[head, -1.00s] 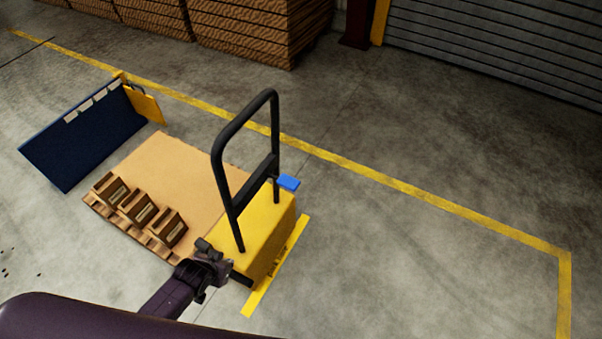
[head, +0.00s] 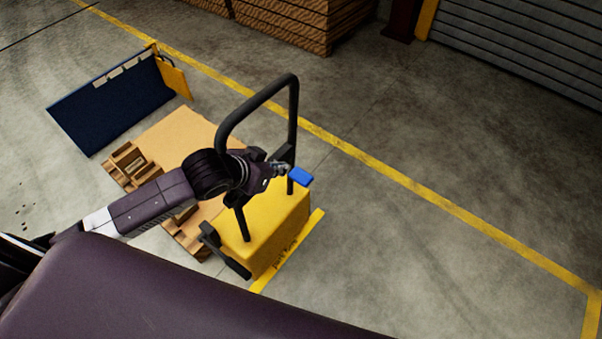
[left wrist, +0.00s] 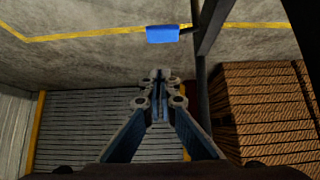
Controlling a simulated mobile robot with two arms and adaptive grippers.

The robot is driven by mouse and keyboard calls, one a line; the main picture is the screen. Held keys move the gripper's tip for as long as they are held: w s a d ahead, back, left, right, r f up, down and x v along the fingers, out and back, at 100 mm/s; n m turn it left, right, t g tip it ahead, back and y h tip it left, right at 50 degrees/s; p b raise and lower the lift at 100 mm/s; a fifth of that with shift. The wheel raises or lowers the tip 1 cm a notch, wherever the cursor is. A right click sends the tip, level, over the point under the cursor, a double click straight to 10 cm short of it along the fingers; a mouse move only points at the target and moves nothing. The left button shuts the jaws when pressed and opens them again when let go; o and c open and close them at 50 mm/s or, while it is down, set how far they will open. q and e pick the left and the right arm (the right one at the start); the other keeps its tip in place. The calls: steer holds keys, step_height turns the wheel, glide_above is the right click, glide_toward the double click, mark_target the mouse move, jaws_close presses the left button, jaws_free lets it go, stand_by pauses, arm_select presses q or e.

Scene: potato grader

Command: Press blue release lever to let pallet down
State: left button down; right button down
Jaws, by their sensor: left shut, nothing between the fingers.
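The blue release lever (head: 300,176) sticks out to the right of the black handle frame (head: 293,110) of the yellow pallet truck (head: 270,228). It also shows in the left wrist view (left wrist: 161,34), beyond the fingertips. My left gripper (head: 284,168) is shut and empty, just left of the lever in the head view; in the left wrist view its fingertips (left wrist: 160,78) show a gap to the lever. The pallet (head: 187,238) lies by the truck under a tan sheet (head: 180,135), partly hidden by my arm. My right gripper is not in view.
A dark blue panel (head: 112,108) with a yellow end piece stands at the far left of the pallet. Stacked timber (head: 300,22) and a roller shutter (head: 530,45) stand at the back. The floor right of the truck is clear.

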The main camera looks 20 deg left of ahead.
arm_select(q)
glide_above(305, 174)
steer(key=s, duration=0.2)
steer(key=f, duration=0.5)
steer(key=a+f, duration=0.1)
steer(key=f, duration=0.1)
steer(key=shift+s+f, duration=0.2)
step_height(305, 174, down, 3)
steer(key=shift+s+r, duration=0.15)
steer(key=shift+r, duration=0.05)
steer(key=shift+f, duration=0.6)
